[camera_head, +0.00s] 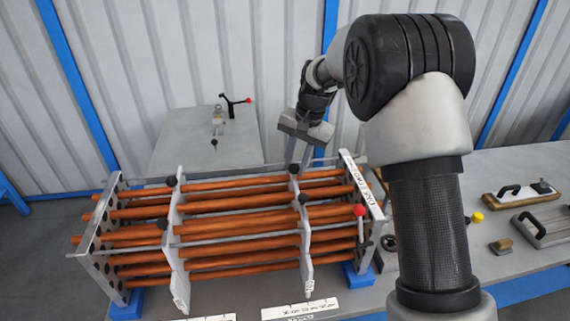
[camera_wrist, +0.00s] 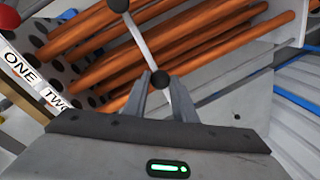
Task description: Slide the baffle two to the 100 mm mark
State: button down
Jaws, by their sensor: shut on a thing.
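Two thin grey baffles stand across a bundle of orange-brown tubes (camera_head: 240,222) in an open frame. The left baffle (camera_head: 176,235) is nearer the left end plate; the right baffle (camera_head: 305,240) is nearer the right end plate. Each has black knobs on top, and their lower tags are too small to read. My gripper (camera_head: 295,163) reaches down from behind onto the right baffle's far knob (camera_head: 293,169). In the wrist view, my gripper (camera_wrist: 160,84) is shut on that black knob (camera_wrist: 160,79); the baffle's pale edge runs up to a second knob (camera_wrist: 118,4).
The right end plate (camera_head: 362,187) carries a label strip reading ONE, TWO in the wrist view (camera_wrist: 35,82). A red-knobbed lever (camera_head: 360,211) stands beside it. White printed strips (camera_head: 300,309) lie along the front. Handled tools (camera_head: 520,191) lie on the right bench. My arm hides part of the right side.

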jog(key=c, duration=1.5)
grip_release()
jog(key=shift+o, duration=0.2)
jog(key=s+d+r, duration=0.1)
jog(key=d+r, duration=0.2)
jog(key=r, duration=1.4)
